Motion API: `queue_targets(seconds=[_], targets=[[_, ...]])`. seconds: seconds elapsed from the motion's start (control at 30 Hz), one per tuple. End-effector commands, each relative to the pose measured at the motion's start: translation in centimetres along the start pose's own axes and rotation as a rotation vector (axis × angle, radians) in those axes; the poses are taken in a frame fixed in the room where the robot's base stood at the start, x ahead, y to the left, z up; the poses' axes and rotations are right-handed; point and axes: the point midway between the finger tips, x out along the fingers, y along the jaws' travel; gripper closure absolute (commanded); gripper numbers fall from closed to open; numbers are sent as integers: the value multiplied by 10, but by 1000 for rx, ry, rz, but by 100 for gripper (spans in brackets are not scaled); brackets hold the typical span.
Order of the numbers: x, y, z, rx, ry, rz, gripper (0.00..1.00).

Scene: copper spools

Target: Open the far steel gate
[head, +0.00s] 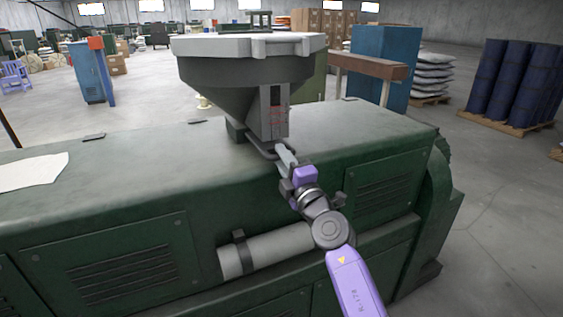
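A grey hopper (245,72) with a pale rim stands on top of the green machine (130,165). At the foot of the chute is a dark metal loop or bracket (258,148), and a light grey steel bar (286,156) sticks out toward me. I cannot tell for sure which part is the far steel gate. My gripper (290,173) is at the near end of this bar, in front of the chute. Its fingers are small and partly hidden, so I cannot tell whether they grip the bar.
The machine's top is mostly clear, with a white sheet (32,170) at the left. A grey cylinder (266,250) is fixed to its front. Behind stand a blue cabinet (386,62), sacks (432,75) and blue drums (515,80). Floor is free at the right.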

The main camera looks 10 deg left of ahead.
Motion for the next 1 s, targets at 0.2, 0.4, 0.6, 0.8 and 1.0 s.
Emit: queue_targets(seconds=[0.2,0.4,0.6,0.8,1.0], targets=[[7,0,0,0,0,0,75],[6,0,0,0,0,0,75],[6,0,0,0,-1,0,100],[6,0,0,0,-1,0,100],[6,0,0,0,-1,-1,100]])
